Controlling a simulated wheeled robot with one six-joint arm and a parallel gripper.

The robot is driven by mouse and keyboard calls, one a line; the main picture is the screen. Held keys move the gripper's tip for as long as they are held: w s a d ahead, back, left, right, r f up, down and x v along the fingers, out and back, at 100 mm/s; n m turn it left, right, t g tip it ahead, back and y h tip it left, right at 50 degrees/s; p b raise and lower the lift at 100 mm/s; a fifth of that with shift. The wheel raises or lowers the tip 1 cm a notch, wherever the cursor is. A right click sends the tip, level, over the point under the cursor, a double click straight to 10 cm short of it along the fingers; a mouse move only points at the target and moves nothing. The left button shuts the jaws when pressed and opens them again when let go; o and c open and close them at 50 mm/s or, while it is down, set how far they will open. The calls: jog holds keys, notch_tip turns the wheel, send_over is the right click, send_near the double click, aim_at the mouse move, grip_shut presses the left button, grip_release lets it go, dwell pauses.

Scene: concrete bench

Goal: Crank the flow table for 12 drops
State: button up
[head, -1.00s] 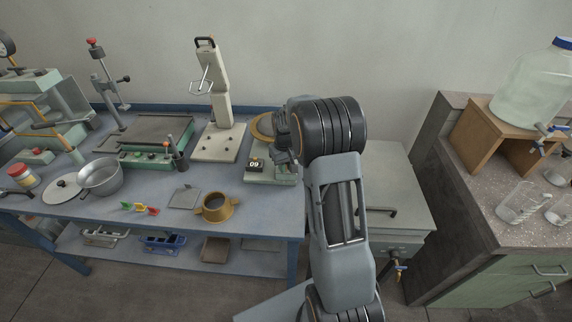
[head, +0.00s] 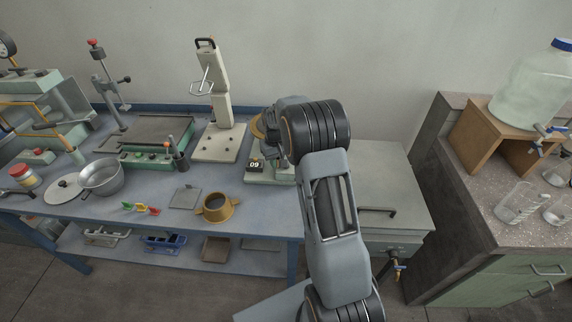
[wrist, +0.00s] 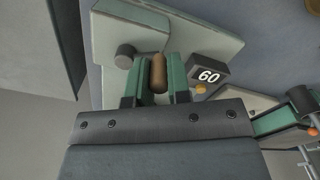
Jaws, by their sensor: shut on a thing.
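The flow table stands at the right end of the blue bench, with a pale green base (head: 262,178) and a brass round top (head: 257,127), partly behind my arm. Its black counter (head: 255,165) reads 09. In the wrist view the counter (wrist: 209,75) appears upside down. My gripper (wrist: 157,84) is shut on the brown crank handle (wrist: 158,68), which sits between its two green fingers. A grey round part (wrist: 125,55) is just left of the handle. In the head view my arm hides the crank and most of the gripper.
A brass ring mould (head: 216,208), a grey plate (head: 186,197) and a dark holder with a tool (head: 179,158) stand left of the flow table. A cream press (head: 220,110) is behind them. A grey cabinet (head: 390,185) is at the right.

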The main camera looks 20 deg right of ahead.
jog(key=shift+w+d, duration=0.25)
jog(key=shift+w, duration=0.5)
jog(key=shift+w+d+p, duration=0.3)
jog(key=shift+w+d, duration=0.1)
jog(key=shift+d, duration=0.05)
jog(key=shift+w+d, duration=0.2)
jog(key=shift+d, duration=0.2)
jog(key=shift+w+d, duration=0.1)
jog(key=shift+d, duration=1)
jog(key=shift+s+d, duration=0.2)
jog(key=shift+d, duration=0.3)
